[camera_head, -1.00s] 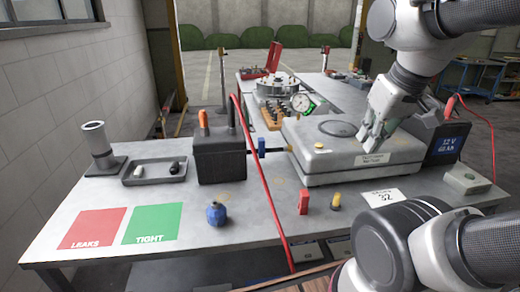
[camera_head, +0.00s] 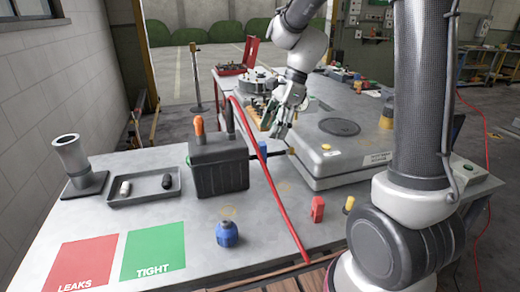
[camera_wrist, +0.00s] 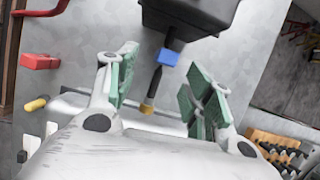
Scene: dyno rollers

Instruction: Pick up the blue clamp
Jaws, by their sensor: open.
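A small blue clamp (camera_head: 262,149) sits on a dark rod that sticks out to the right of the black box (camera_head: 220,168). In the wrist view the blue clamp (camera_wrist: 168,57) shows ahead of my fingers, close to the black box (camera_wrist: 190,15), and the rod ends in a yellow tip (camera_wrist: 147,107). My gripper (camera_head: 279,128) is above and slightly right of the clamp, behind the red bar. In the wrist view my gripper (camera_wrist: 160,82) has its green-padded fingers spread, with the rod showing between them. Nothing is held.
A red bar (camera_head: 270,185) slants across the table in front of the rod. A grey case (camera_head: 340,165) stands to the right. A blue round fitting (camera_head: 227,233), a red block (camera_head: 317,208) and a tray (camera_head: 118,198) are on the table. Red and green pads lie front left.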

